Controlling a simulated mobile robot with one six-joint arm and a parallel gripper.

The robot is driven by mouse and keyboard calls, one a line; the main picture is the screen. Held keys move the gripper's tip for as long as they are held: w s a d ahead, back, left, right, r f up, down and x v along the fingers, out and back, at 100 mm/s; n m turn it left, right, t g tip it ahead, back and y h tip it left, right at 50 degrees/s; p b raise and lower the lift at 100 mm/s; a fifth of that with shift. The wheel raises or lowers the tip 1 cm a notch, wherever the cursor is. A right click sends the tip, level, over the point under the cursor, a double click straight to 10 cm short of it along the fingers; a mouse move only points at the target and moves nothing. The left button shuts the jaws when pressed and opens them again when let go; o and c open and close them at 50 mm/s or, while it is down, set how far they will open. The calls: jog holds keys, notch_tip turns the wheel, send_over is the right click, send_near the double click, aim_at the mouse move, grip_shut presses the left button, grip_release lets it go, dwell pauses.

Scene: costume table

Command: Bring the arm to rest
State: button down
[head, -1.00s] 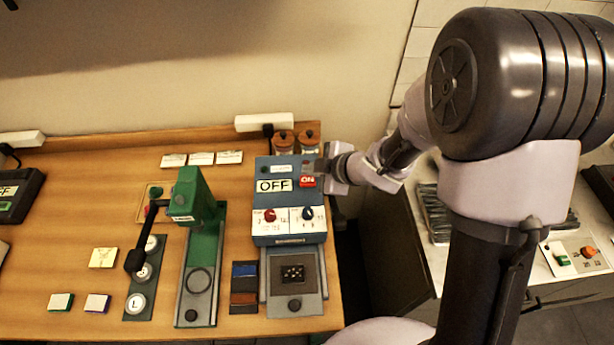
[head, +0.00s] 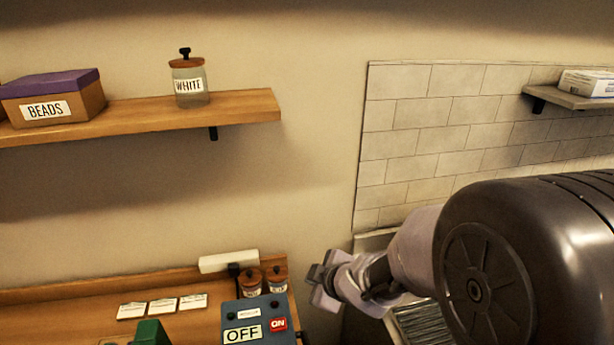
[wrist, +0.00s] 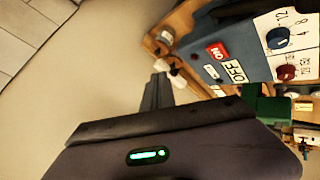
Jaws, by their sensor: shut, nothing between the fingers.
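My gripper (head: 316,285) is at the end of my arm, right of the blue control box (head: 256,315) and apart from it. It is in the air by the table's right end. In the wrist view the fingers (wrist: 158,90) are together with nothing between them. The control box also shows in the wrist view (wrist: 216,38), with an OFF label, a red ON button and knobs; its lower part is cut off in the head view.
The wooden table (head: 80,318) holds white cards (head: 162,306), two small jars (head: 262,281) and a green device (head: 151,333). Above is a shelf (head: 235,108) with a beads box (head: 52,97) and a white-labelled jar (head: 189,80). The wall between is clear.

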jog(key=s+d+m+h+b, duration=0.4)
jog(key=s+d+m+b, duration=0.25)
jog(key=d+m, duration=0.4)
jog(key=s+f+m+g+b, duration=0.1)
jog(key=s+m+b, duration=0.3)
jog(key=s, duration=0.5)
jog(key=s+f+m+g+y+b, duration=0.1)
jog(key=s+f+m+b, duration=0.3)
jog(key=s, duration=0.5)
jog(key=shift+s+f+m+y+b, duration=0.15)
jog(key=shift+s+m+y+b, duration=0.15)
jog(key=shift+m+b, duration=0.3)
jog(key=shift+d, duration=0.1)
